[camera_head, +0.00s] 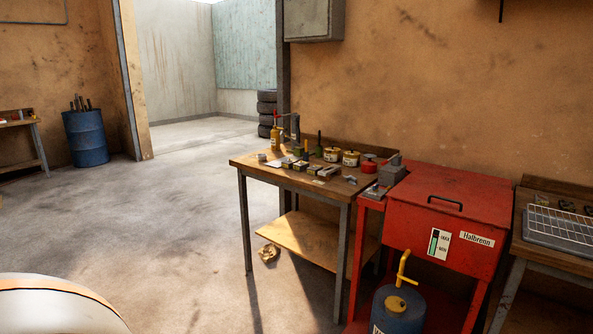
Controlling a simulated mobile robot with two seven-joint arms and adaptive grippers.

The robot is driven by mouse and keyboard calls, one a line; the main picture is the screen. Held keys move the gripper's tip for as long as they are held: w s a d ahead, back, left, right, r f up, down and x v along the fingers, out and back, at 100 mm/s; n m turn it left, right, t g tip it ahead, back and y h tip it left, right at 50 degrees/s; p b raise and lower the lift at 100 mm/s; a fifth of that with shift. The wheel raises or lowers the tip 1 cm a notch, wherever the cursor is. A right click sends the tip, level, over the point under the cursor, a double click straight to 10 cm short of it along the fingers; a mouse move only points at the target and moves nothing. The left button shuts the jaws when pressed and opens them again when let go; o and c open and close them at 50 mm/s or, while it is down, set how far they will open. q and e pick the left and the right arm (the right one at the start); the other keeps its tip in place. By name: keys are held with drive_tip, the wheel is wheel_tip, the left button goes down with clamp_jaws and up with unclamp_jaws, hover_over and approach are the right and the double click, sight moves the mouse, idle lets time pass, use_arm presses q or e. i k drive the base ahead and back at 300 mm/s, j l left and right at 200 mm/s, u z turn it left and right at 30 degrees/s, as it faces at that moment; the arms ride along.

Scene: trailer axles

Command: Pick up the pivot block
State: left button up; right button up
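I cannot pick out the pivot block for certain from this distance. A grey metal block-like part (392,172) sits by the back left corner of the red cabinet. Several small parts and boxes (300,166) lie on the wooden workbench (252,160), too small to tell apart. Neither of my grippers is in view.
A wire rack (565,228) lies far right. The concrete floor (150,220) is mostly clear.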

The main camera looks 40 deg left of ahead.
sight(287, 164)
drive_tip(key=u, duration=1.3)
drive_tip(key=i+j+u, duration=0.4)
drive_tip(key=i, duration=0.25)
drive_tip(key=i+j+u, duration=0.1)
drive_tip(key=i+u, duration=0.35)
drive_tip(key=i, duration=0.9)
drive_tip(key=i+z, duration=0.35)
drive_tip(key=i+j+z, duration=0.2)
drive_tip(key=z, duration=0.15)
drive_tip(key=i+j+z, duration=0.45)
drive_tip(key=z, duration=0.2)
drive_tip(key=i+j+z, duration=0.2)
drive_tip(key=z, duration=0.15)
drive_tip(key=i+j+z, duration=0.15)
drive_tip(key=z, duration=0.25)
drive_tip(key=j, duration=0.1)
